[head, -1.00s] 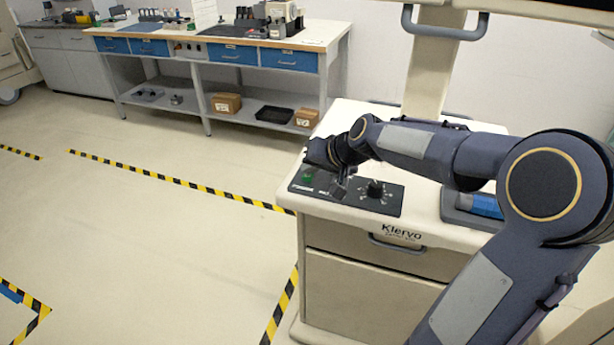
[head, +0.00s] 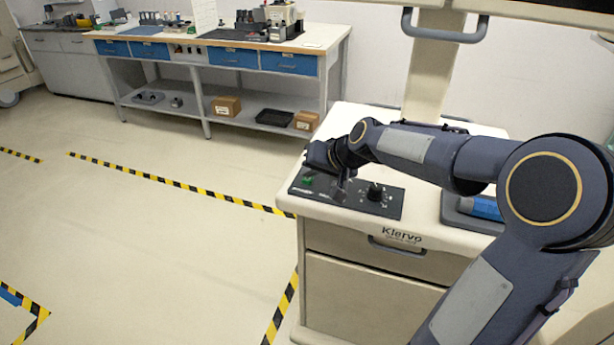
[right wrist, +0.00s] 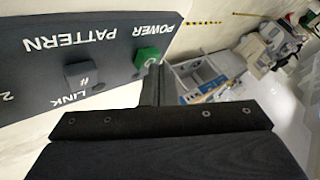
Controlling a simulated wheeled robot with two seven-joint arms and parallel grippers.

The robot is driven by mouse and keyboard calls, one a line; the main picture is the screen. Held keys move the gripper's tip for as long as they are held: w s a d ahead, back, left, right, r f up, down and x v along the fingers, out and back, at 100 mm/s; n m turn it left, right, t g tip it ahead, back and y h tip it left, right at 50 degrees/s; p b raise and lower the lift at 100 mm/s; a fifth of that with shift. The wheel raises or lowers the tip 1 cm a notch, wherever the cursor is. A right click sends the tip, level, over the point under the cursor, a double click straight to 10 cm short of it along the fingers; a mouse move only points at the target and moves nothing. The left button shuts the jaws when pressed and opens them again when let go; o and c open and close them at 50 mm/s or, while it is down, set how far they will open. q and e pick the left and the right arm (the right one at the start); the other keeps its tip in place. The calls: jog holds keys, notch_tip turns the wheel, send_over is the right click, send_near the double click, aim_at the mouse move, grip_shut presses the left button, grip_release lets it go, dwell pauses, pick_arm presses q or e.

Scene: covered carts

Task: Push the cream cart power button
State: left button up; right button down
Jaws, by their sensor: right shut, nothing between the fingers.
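The cream cart (head: 330,212) stands right of centre in the head view, with a dark control panel (head: 345,203) on its top front edge. The green power button (head: 307,181) is at the panel's left end. In the right wrist view the green button (right wrist: 147,57) sits beside the word POWER. My right gripper (head: 339,195) is shut and empty, low over the panel, right of the button in the head view. Its fingertips (right wrist: 153,80) appear close beside the button in the wrist view; I cannot tell whether they touch. My left gripper is out of view.
A black knob (head: 375,191) stands on the panel right of the gripper. A square LINK switch (right wrist: 82,75) is near the button. A blue item (head: 486,207) lies in a tray on the cart.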

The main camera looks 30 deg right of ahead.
aim_at(311, 181)
jog(key=shift+r, duration=0.55)
jog(key=shift+p, duration=0.3)
notch_tip(311, 181, up, 6)
jog(key=p, duration=0.4)
jog(key=shift+p, duration=0.3)
